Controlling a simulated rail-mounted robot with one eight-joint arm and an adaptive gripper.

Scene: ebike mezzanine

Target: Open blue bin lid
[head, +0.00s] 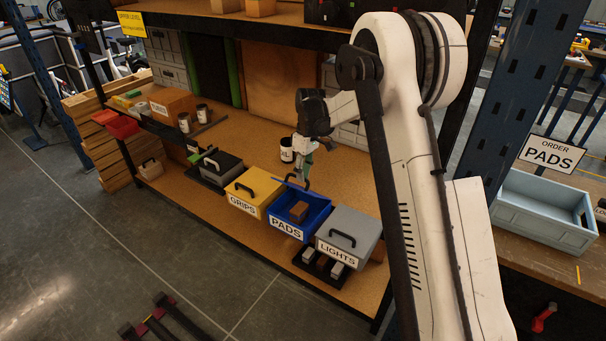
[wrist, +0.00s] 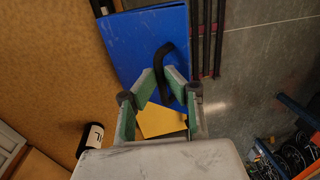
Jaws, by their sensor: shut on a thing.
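The blue bin (head: 311,226) labelled PADS stands on the lower shelf between the yellow GRIPS bin and the grey LIGHTS bin. Its front is uncovered and a brown block (head: 299,211) shows inside. The blue lid (head: 289,185) is raised and tilted at the bin's back, nearly edge-on in the head view. In the wrist view the lid's blue face (wrist: 145,42) shows with its black handle (wrist: 168,53). My gripper (head: 304,173) is at the handle, and its fingers (wrist: 173,88) are shut on it. The exact contact is partly hidden.
The yellow bin (head: 247,190) and grey bin (head: 350,231) stand close on either side, both lidded. A dark-labelled can (head: 287,150) stands behind. An upper shelf (head: 240,23) overhangs the back. A pale blue ORDER PADS tray (head: 543,211) sits at right.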

